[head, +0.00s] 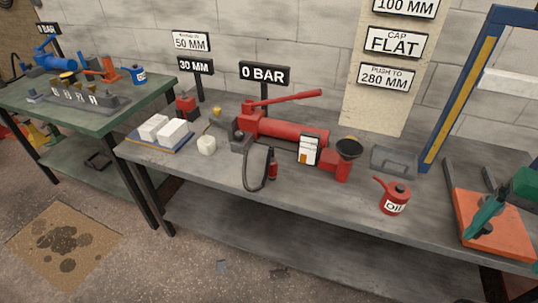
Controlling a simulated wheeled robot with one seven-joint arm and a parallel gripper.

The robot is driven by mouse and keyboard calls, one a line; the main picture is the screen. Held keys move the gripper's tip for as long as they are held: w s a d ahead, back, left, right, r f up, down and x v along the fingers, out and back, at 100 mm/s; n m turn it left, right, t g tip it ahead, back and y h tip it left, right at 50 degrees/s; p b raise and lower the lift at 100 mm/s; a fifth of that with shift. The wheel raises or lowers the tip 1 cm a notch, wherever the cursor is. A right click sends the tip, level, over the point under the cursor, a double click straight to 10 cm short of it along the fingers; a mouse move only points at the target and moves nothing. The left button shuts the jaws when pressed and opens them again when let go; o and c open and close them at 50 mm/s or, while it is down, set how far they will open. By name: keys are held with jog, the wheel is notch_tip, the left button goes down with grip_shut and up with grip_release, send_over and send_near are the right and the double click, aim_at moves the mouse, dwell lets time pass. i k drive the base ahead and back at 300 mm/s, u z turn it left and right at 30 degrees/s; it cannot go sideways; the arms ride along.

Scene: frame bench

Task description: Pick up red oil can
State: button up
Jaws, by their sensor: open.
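The red oil can (394,199) stands upright on the right part of the grey bench (330,205). It has a white label reading OIL, a dark cap on top and a short red spout pointing to the upper left. Its front and top are in plain sight, and nothing is touching it. A second can, blue with a white label (138,76), stands on the green bench (105,118) at the far left. My gripper is not in the head view.
A red hand pump (285,130) with a black hose lies left of the can.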

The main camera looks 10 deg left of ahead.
aim_at(396, 194)
jog(key=z, duration=0.45)
jog(key=k, duration=1.85)
jog(key=u, duration=0.5)
jog(key=i, duration=1)
jog(key=z, duration=0.1)
